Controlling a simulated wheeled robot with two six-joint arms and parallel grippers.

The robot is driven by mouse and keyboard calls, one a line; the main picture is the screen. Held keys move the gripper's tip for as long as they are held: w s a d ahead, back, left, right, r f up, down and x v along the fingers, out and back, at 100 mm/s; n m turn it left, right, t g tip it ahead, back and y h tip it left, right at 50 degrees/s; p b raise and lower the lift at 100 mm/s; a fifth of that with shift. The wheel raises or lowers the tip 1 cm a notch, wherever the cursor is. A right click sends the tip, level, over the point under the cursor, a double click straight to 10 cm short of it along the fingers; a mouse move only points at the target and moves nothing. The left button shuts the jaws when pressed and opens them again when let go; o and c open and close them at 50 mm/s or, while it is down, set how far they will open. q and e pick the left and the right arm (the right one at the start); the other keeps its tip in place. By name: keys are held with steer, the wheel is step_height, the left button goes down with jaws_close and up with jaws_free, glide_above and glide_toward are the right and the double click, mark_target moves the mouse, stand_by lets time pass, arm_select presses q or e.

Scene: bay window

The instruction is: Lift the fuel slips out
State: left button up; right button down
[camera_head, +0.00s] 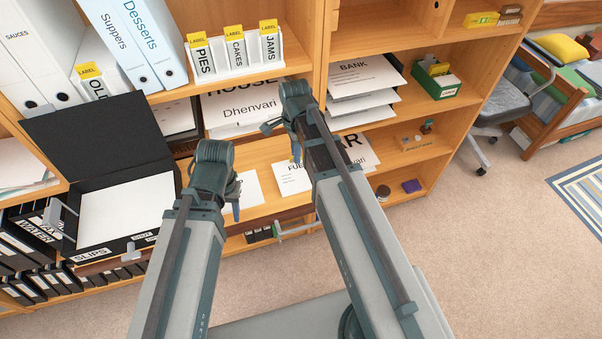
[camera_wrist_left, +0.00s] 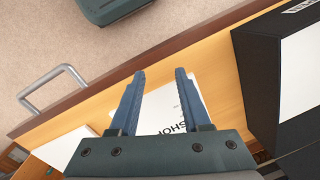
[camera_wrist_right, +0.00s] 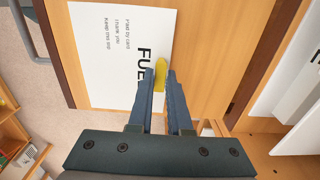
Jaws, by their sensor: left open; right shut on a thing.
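The fuel slips are a white sheet or stack marked "FUEL" (camera_head: 287,182), lying on a wooden shelf surface. In the right wrist view, the fuel slips (camera_wrist_right: 110,50) show lines of print and a yellow tab (camera_wrist_right: 160,70) at one edge. My right gripper (camera_head: 296,155) is shut on that tab, its fingers (camera_wrist_right: 161,76) pointing at the sheet's edge. I cannot tell whether the sheet is clear of the wood. My left gripper (camera_head: 234,200) is open and empty above another white sheet (camera_head: 250,189), whose partly hidden word reads like "SHOP" in the left wrist view (camera_wrist_left: 172,110).
An open black box labelled "SLIPS" (camera_head: 90,254) with white paper inside stands at the left. A metal handle (camera_head: 297,229) juts from the surface's front edge. Shelves above hold binders (camera_head: 150,35), label cards and paper stacks.

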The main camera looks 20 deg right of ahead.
arm_select(q)
steer(key=shift+r+p, duration=0.55)
steer(key=shift+r, duration=0.15)
arm_select(e)
steer(key=shift+r, duration=0.65)
arm_select(q)
steer(key=shift+r+p, duration=1.65)
steer(key=shift+p, duration=0.05)
arm_select(e)
steer(key=shift+r, duration=1.65)
